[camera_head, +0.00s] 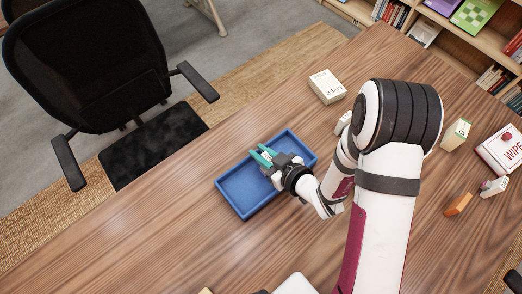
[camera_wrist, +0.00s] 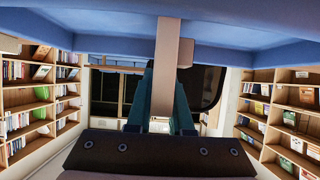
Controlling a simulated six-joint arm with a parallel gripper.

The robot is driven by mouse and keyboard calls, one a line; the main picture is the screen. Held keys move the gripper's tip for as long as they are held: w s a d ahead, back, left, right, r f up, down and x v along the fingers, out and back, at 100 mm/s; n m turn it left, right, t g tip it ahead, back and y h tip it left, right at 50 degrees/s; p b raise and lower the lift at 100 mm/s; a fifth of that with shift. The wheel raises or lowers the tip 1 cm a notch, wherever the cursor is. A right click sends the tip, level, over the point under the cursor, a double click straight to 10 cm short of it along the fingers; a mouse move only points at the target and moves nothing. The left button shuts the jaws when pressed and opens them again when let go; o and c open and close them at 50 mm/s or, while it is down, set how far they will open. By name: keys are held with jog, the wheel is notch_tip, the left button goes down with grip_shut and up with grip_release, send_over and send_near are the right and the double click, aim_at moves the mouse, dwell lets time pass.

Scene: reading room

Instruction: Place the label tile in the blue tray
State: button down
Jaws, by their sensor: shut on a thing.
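The blue tray (camera_head: 243,197) lies on the wooden table, left of my arm in the head view. My gripper (camera_head: 263,155), with teal fingers, is low over the tray's far half. In the wrist view the gripper (camera_wrist: 164,72) is shut on a pale beige strip, which appears to be the label tile (camera_wrist: 168,42). The tile reaches up against the blue tray surface (camera_wrist: 80,25) at the top of that view. Whether it touches the tray cannot be told.
A white box (camera_head: 326,87) stands behind the tray. An orange block (camera_head: 458,204), a green-and-white carton (camera_head: 456,134) and a wipes box (camera_head: 503,150) lie to the right. A black chair (camera_head: 95,75) is beyond the table's left edge. The table left of the tray is clear.

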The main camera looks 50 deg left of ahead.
jog(key=shift+f, duration=0.15)
jog(key=c, duration=0.8)
grip_release()
jog(key=shift+d+r, duration=0.1)
jog(key=shift+r, duration=0.15)
jog(key=v, duration=0.7)
jog(key=shift+d, duration=0.15)
